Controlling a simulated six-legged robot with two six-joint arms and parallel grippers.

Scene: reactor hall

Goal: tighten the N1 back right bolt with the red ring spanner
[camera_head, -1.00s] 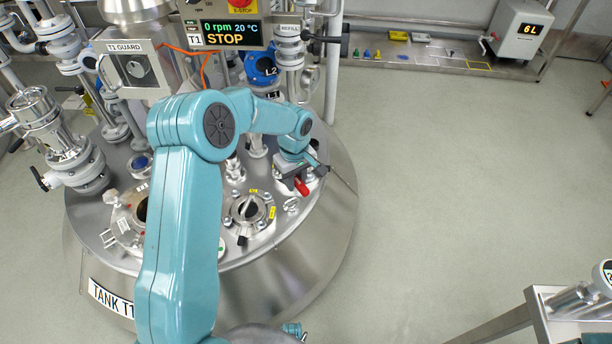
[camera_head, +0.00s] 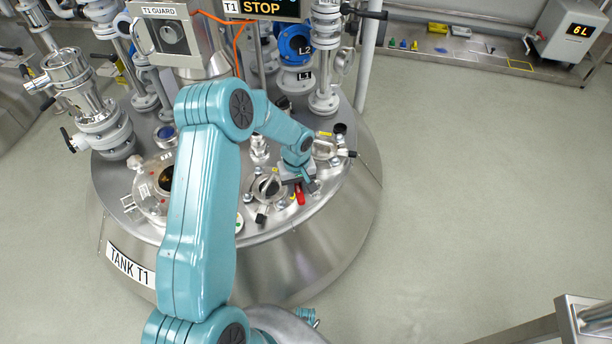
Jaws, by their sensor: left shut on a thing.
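My left arm reaches in from the lower left over the tank T1 lid (camera_head: 330,205). Its gripper (camera_head: 299,183) is low over the right part of the lid, pointing down, and is shut on the red ring spanner. Only a short red part of the spanner (camera_head: 300,195) shows below the jaws; its ring end is hidden. Just left of the gripper is a round bolted flange (camera_head: 268,187) with a black centre and bolts around its rim. I cannot read which nozzle is N1. The back right bolt is not clearly visible near the gripper. My right gripper is not in view.
A small fitting with black knobs (camera_head: 326,149) stands just behind and right of the gripper. Valve pipes (camera_head: 296,62) and the T1 guard (camera_head: 172,38) rise behind.

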